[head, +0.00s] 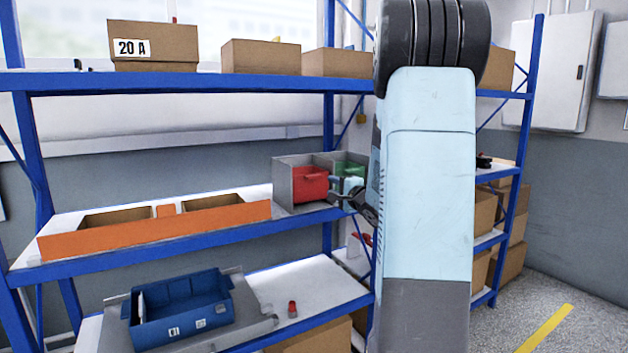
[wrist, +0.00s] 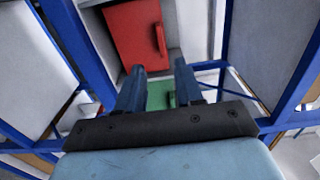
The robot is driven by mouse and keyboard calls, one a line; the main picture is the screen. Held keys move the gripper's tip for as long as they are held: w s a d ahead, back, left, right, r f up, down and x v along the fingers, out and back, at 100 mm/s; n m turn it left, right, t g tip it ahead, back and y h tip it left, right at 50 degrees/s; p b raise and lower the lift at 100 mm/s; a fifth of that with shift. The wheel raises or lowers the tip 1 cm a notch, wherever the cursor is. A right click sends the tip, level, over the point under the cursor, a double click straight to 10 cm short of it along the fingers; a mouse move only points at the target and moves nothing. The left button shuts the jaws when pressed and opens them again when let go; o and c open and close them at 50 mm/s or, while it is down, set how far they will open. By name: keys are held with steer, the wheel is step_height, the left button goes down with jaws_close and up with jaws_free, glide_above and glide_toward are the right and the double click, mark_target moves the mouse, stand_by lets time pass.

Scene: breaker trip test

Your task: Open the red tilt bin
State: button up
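The red tilt bin (head: 310,186) sits in the left compartment of a grey housing (head: 282,178) on the middle shelf, its front looking upright and shut. It also shows in the wrist view (wrist: 136,40), with its red handle (wrist: 159,40) on the side toward the green bin. The green bin (head: 348,164) is in the right compartment, partly hidden by my gripper. My gripper (head: 346,187) is at the right of the red bin. In the wrist view, its fingers (wrist: 159,67) are apart with nothing between them; the green bin (wrist: 160,95) shows behind the gap.
An orange-fronted tray (head: 150,237) stands left of the housing. A blue bin (head: 181,308) and a small red object (head: 292,309) are on the lower shelf. Cardboard boxes (head: 153,43) line the top shelf. Blue rack posts (head: 328,120) stand close by. My arm hides the rack's right middle.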

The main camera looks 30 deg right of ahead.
mark_target(315, 178)
steer(key=w, duration=1.1)
steer(key=shift+w, duration=0.4)
steer(key=shift+c, duration=0.2)
jaws_close()
steer(key=shift+s+f, duration=0.1)
steer(key=shift+f, duration=0.1)
stand_by(0.4)
